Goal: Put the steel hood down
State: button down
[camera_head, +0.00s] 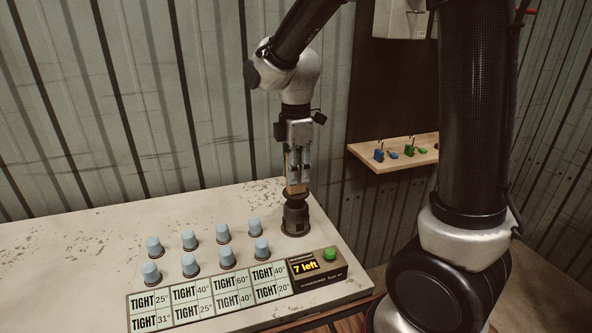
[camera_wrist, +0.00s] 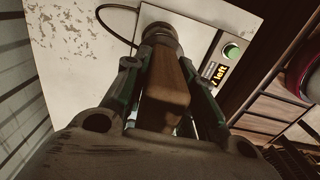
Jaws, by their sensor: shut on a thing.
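My gripper (camera_head: 298,176) points straight down over the right end of the white table. It is shut on a brown wooden handle (camera_wrist: 168,82), which lies between the fingers in the wrist view. Below the handle is a dark metal, round body, which I take for the steel hood (camera_head: 296,216); its rounded top (camera_wrist: 160,33) shows past the handle in the wrist view. It stands upright at the table's back right. I cannot tell whether its lower part is a separate base or whether it bears fully on the table.
Several light blue capped pegs (camera_head: 190,240) stand in two rows left of the hood. In front are a panel of TIGHT labels (camera_head: 208,302) and a box reading "7 left" (camera_head: 305,267) with a green button (camera_head: 330,254). A wooden shelf (camera_head: 380,165) holds small blue and green things.

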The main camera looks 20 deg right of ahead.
jog(key=shift+f, duration=0.1)
jog(key=c, duration=1.2)
grip_release()
jog(key=shift+o, duration=0.2)
notch_tip(320, 180, up, 11)
jog(key=shift+r, duration=0.7)
jog(key=s+d+f+m+t, duration=0.1)
jog(key=s+d+m+t, duration=0.3)
jog(key=s+d+m, duration=1.1)
jog(key=s+m, duration=0.3)
jog(key=s, duration=0.1)
jog(key=shift+f, duration=0.3)
